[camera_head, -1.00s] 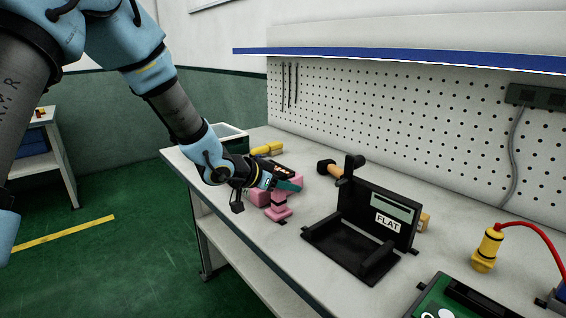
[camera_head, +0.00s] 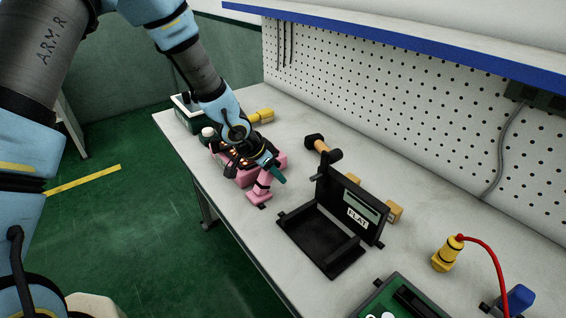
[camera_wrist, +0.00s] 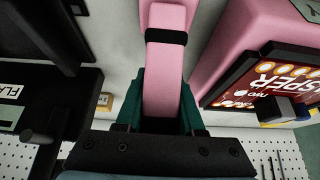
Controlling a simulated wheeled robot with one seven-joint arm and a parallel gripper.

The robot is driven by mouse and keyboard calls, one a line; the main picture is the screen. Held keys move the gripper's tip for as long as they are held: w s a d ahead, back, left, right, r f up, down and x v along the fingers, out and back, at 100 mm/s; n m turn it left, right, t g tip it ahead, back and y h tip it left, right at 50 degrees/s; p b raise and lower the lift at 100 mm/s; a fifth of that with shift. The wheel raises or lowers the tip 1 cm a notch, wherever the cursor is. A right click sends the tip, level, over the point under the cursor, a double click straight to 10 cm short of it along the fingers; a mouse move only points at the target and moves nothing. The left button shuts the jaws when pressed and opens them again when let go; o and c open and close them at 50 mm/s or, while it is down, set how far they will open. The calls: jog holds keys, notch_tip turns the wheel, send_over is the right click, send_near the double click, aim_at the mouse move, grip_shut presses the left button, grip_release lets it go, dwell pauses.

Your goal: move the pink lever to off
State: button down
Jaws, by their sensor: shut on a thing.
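The pink lever (camera_head: 264,180) rises from a small pink base on the bench, next to a pink machine housing (camera_head: 237,176). In the wrist view the lever (camera_wrist: 163,85) is a pink bar with a black band, running down between my teal fingers. My gripper (camera_head: 272,170) is shut on the lever; it also shows in the wrist view (camera_wrist: 161,112). The housing's dark panel (camera_wrist: 268,88) shows lit round spots and partly hidden lettering. My wrist hides part of the housing in the head view. No off mark is readable.
A black fixture (camera_head: 325,240) with a "FLAT" label stands right of the lever. Behind are a wooden-handled tool (camera_head: 322,148) and a yellow object (camera_head: 262,116). A green board (camera_head: 398,300) and a yellow plug with red cable (camera_head: 447,253) lie further right. The pegboard (camera_head: 400,120) bounds the back.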

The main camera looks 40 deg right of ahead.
aim_at(260, 182)
dwell(0.4)
jog(key=c, duration=0.5)
grip_release()
jog(key=p+v, duration=0.1)
jog(key=v, duration=0.9)
jog(key=shift+a+r, duration=0.1)
jog(key=shift+r, duration=0.25)
